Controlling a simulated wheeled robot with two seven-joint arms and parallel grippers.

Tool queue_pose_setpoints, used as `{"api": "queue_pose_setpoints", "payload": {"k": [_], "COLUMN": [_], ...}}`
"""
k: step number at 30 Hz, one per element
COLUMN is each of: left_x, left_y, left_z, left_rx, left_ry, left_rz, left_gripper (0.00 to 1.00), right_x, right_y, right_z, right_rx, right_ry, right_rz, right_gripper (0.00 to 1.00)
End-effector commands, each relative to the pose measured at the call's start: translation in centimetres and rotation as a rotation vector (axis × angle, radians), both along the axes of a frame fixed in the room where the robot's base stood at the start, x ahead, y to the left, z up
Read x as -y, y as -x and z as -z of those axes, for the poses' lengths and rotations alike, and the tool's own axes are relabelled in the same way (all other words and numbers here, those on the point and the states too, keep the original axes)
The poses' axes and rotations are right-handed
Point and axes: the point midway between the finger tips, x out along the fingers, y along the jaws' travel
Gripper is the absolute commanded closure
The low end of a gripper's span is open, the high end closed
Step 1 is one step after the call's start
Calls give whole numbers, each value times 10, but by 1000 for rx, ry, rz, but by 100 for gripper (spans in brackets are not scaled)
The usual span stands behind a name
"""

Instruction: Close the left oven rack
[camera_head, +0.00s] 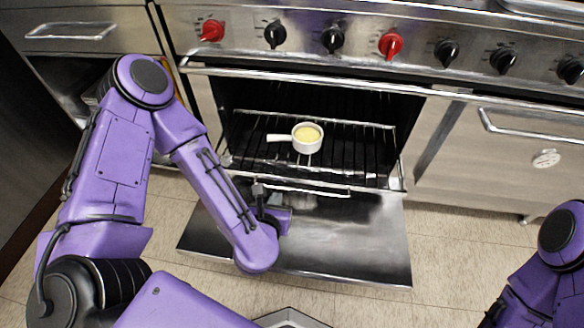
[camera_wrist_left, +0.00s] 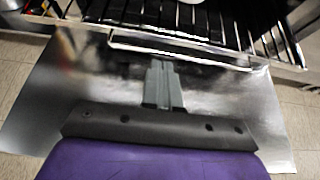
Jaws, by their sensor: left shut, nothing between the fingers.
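The left oven's wire rack (camera_head: 345,155) sticks partly out of the open oven over the lowered door. A small white pot with a handle and yellowish contents (camera_head: 307,138) stands on it. My left gripper (camera_head: 259,188) is shut and empty at the rack's front bar, left of its middle. In the left wrist view, its closed fingers (camera_wrist_left: 162,68) point at the rack's front bar (camera_wrist_left: 190,52); I cannot tell whether they touch it. My right arm shows at the lower right in the head view, but its gripper is out of view.
The oven door (camera_head: 350,240) lies open and flat below the rack. Red and black knobs (camera_head: 333,39) line the panel above. A closed right oven door (camera_head: 520,155) is beside it. A drawer (camera_head: 75,32) and open shelf are at left. Tiled floor is in front.

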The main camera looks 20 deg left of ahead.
Motion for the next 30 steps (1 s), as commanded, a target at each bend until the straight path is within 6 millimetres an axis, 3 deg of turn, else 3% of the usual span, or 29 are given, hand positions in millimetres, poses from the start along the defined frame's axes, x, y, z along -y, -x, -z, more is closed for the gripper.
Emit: {"api": "queue_pose_setpoints", "payload": {"k": [5, 10, 21, 30], "left_x": [-3, -10, -24, -25], "left_y": [-4, -22, -76, -82], "left_z": [8, 25, 48, 51], "left_rx": [1, 5, -1, -2], "left_ry": [-1, 3, -2, -2], "left_rz": [-3, -9, -3, 0], "left_gripper": [100, 100, 100, 100], "right_x": [0, 0, 0, 0], "right_y": [0, 1, 1, 1], "right_z": [13, 51, 53, 53], "right_rx": [-1, -2, -1, -1], "right_ry": [-1, 0, 0, -1], "right_rz": [0, 0, 0, 0], "right_gripper": [57, 57, 57, 57]}}
